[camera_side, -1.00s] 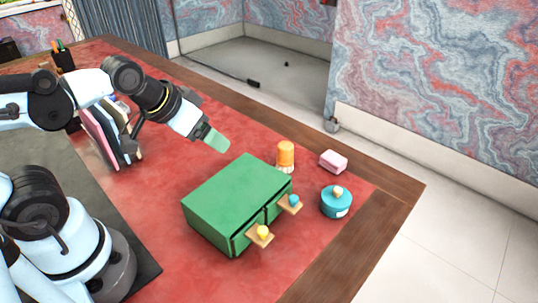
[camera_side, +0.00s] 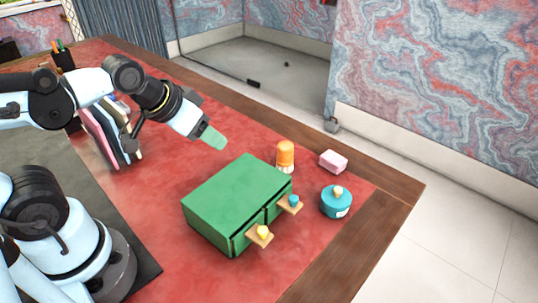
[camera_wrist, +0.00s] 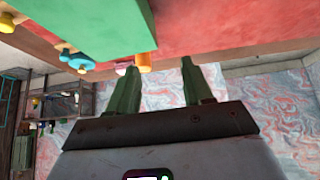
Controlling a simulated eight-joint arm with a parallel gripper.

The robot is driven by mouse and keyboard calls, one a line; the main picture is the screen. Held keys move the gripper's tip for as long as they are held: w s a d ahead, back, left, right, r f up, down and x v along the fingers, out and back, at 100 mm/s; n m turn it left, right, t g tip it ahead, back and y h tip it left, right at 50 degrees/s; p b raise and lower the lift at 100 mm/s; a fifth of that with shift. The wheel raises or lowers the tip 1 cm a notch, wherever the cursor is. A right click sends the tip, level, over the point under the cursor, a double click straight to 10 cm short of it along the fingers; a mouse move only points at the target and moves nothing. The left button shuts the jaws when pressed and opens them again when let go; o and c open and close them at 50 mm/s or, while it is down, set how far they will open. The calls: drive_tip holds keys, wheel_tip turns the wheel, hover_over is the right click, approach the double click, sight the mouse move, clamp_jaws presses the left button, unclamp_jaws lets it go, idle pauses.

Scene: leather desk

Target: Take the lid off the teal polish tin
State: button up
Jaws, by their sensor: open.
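The teal polish tin (camera_side: 334,205) stands upright near the right edge of the desk in the side view. Its lid with a pale wooden knob (camera_side: 338,190) is on it. In the wrist view a teal shape (camera_wrist: 79,61) at the upper left looks like the tin, partly cut off by the green box. My gripper (camera_side: 213,138) is up and to the left of the tin, well apart from it, above the desk behind the green box. In the wrist view its two green fingers (camera_wrist: 158,75) are spread with nothing between them.
A green drawer box (camera_side: 235,195) with two wooden knobbed fronts stands between my gripper and the tin. An orange-topped brush or bottle (camera_side: 286,154) and a pink block (camera_side: 333,161) stand behind the tin. Upright books (camera_side: 112,130) and a pen cup (camera_side: 63,60) are at the left.

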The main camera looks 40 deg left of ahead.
drive_tip(key=w+d+r+m+g+h, duration=0.2)
drive_tip(key=w+d+r+m, duration=0.1)
drive_tip(key=w+d+m, duration=0.3)
drive_tip(key=m+g+h, duration=0.1)
drive_tip(key=m+g, duration=0.1)
drive_tip(key=m, duration=0.2)
approach(338, 189)
drive_tip(key=shift+h, duration=0.3)
drive_tip(key=shift+a+x, duration=0.2)
drive_tip(key=shift+x, duration=4.05)
clamp_jaws()
